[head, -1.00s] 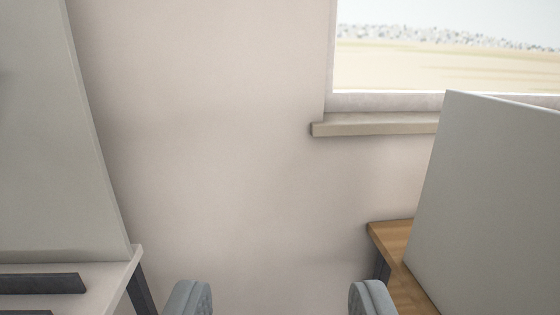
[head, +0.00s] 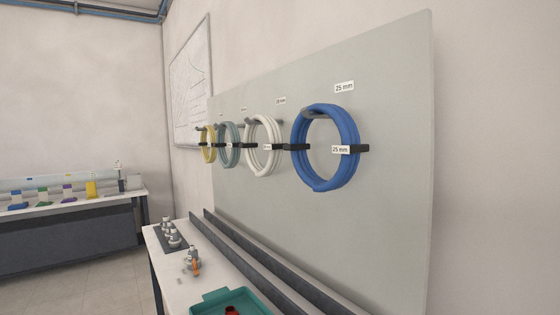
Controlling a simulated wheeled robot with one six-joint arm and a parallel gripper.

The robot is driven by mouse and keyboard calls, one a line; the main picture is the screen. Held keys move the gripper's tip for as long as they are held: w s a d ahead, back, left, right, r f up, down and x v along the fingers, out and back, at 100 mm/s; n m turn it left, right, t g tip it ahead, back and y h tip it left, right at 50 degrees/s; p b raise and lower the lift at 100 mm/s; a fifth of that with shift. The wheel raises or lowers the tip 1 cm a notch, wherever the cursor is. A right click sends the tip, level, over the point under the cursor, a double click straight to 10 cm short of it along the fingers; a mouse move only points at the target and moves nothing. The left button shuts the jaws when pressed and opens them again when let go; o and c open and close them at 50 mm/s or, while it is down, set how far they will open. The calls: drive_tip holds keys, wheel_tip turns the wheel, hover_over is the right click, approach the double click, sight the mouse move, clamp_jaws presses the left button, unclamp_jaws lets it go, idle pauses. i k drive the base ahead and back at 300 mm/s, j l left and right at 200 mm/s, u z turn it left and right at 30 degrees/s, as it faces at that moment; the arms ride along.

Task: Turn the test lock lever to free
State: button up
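I cannot make out a test lock lever in the head view. A small grey metal fitting with an orange part (head: 193,263) stands on the white bench (head: 172,262), too small to tell what it is. My gripper is not in this view.
A grey board (head: 385,205) carries coiled hoses: yellow (head: 208,157), grey (head: 224,160), white (head: 252,165) and blue (head: 298,165). Dark rails (head: 265,262), a dark tray (head: 165,239) of fittings and a teal tray (head: 213,306) lie below. Another bench (head: 60,240) stands far left; floor between is clear.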

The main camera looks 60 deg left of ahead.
sight(195, 266)
drive_tip(key=u, duration=2.2)
drive_tip(key=i+j+z, duration=0.1)
drive_tip(key=i+j, duration=0.25)
